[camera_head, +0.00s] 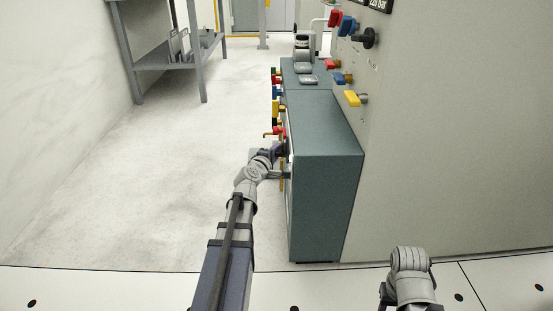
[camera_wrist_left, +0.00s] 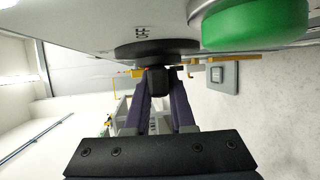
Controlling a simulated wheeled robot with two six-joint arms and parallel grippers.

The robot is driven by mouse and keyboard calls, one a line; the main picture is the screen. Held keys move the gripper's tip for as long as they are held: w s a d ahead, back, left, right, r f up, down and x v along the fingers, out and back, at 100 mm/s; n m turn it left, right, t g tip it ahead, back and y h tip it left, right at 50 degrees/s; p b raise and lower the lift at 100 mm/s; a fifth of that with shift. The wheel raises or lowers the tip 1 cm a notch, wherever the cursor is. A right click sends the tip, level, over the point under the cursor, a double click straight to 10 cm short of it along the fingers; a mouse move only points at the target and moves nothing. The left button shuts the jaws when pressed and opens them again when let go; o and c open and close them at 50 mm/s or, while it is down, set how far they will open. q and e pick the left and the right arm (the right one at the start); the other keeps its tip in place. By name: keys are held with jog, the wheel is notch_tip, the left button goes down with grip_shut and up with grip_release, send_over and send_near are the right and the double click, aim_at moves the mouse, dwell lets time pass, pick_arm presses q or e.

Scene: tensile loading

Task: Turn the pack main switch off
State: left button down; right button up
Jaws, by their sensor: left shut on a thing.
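The pack main switch appears to be a black knob (camera_wrist_left: 158,80) on a dark round plate (camera_wrist_left: 157,50) on the panel face. It shows in the left wrist view, where the two purple fingers of my left gripper (camera_wrist_left: 161,92) are closed around the knob. In the head view my left gripper (camera_head: 277,152) is at the left face of the blue-green cabinet (camera_head: 327,178), and the switch is mostly hidden there. My right gripper is not in view.
A large green button (camera_wrist_left: 255,25) sits close beside the switch. Several coloured handles (camera_head: 276,108) stick out farther along the cabinet. A tall grey panel (camera_head: 450,150) with valves stands at right. A grey shelf (camera_head: 165,60) is at the back left. The floor (camera_head: 130,170) left of the cabinet is clear.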

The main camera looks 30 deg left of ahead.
pick_arm(q)
jog(key=shift+f+t+b, duration=0.1)
jog(key=shift+t+b, duration=0.3)
jog(key=shift+b, duration=0.15)
jog(key=c, duration=0.8)
grip_release()
jog(key=shift+o, duration=0.2)
jog(key=s+d+r, duration=0.1)
jog(key=s, duration=0.6)
jog(key=shift+s+d+p, duration=0.15)
jog(key=shift+s+p, duration=0.2)
jog(key=shift+p, duration=0.05)
